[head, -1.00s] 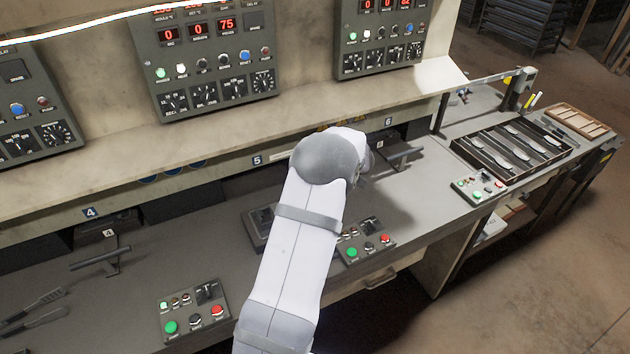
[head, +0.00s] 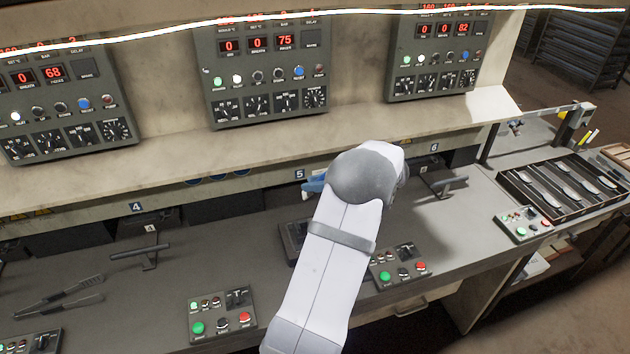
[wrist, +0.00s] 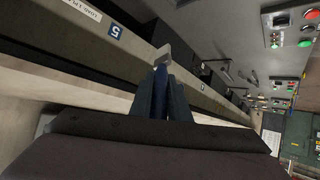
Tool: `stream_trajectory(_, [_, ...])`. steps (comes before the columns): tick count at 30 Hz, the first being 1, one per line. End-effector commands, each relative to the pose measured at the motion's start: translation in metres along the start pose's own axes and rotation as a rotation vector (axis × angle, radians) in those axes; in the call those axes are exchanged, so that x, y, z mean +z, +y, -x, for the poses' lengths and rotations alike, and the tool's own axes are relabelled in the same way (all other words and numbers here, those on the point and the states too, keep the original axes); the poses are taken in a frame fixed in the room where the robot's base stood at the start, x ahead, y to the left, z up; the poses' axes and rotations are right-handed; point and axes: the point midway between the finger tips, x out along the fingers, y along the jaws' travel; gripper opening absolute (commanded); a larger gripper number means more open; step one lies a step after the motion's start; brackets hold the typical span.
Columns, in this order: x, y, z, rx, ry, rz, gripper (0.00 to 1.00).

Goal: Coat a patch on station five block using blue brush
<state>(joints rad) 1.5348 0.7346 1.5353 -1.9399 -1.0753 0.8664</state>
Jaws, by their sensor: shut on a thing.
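My gripper (wrist: 164,100) is shut on the blue brush (wrist: 163,74), whose blue body shows between the dark fingers in the wrist view. A pale grey piece shows just beyond the fingertips; I cannot tell whether it belongs to the brush. In the head view my arm hides most of the gripper, and a bit of blue shows left of my wrist, near the station 5 label (head: 299,174). That label is also in the wrist view (wrist: 115,32), left of the fingers. I cannot make out the station five block or any coated patch; my arm covers much of that station.
Control panels (head: 265,70) stand above the ledge. Button boxes (head: 222,314) sit along the bench front. Tongs (head: 60,298) lie at the left. T-handles stand at station 4 (head: 140,252) and station 6 (head: 445,184). A dark tray (head: 565,185) of pale pieces is at right.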

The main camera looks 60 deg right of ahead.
Motion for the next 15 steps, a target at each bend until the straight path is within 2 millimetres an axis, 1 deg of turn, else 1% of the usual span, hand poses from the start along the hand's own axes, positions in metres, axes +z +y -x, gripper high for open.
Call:
stream_trajectory(9, [0.027, -0.004, -0.018, 0.001, -0.001, -0.001, 0.00])
stream_trajectory(15, [0.034, -0.005, -0.022, 0.001, -0.001, -0.001, 0.00])
